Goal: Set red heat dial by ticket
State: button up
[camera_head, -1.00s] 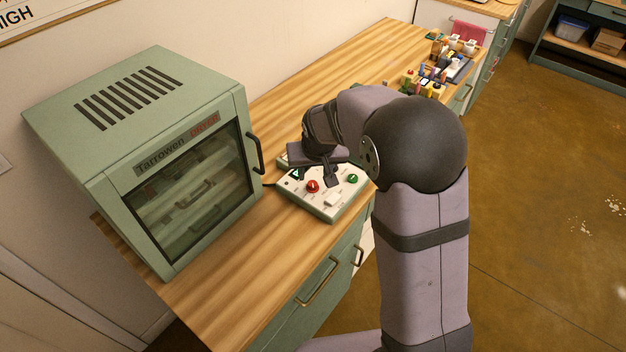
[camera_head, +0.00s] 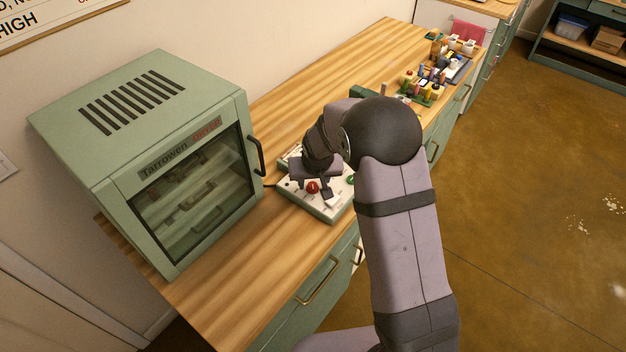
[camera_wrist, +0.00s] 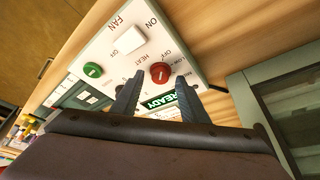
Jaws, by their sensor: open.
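The red heat dial (camera_head: 313,187) sits on the white control panel (camera_head: 322,210) on the wooden bench. In the wrist view the red dial (camera_wrist: 160,72) has a light pointer mark and the word HEAT beside it. My gripper (camera_head: 311,186) is over the panel, open and empty; in the wrist view its two fingers (camera_wrist: 157,97) point toward the dial, apart from it. A green dial (camera_wrist: 93,70), a white FAN switch (camera_wrist: 128,40) and a lit green READY display (camera_wrist: 160,100) are also on the panel. I cannot make out a ticket.
A green oven cabinet (camera_head: 150,150) with a glass door and dark handle (camera_head: 257,155) stands left of the panel. Several small bottles and jars (camera_head: 432,80) stand farther along the bench. The bench front left of the panel is clear.

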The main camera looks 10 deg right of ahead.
jog(key=shift+f, duration=0.2)
grip_shut()
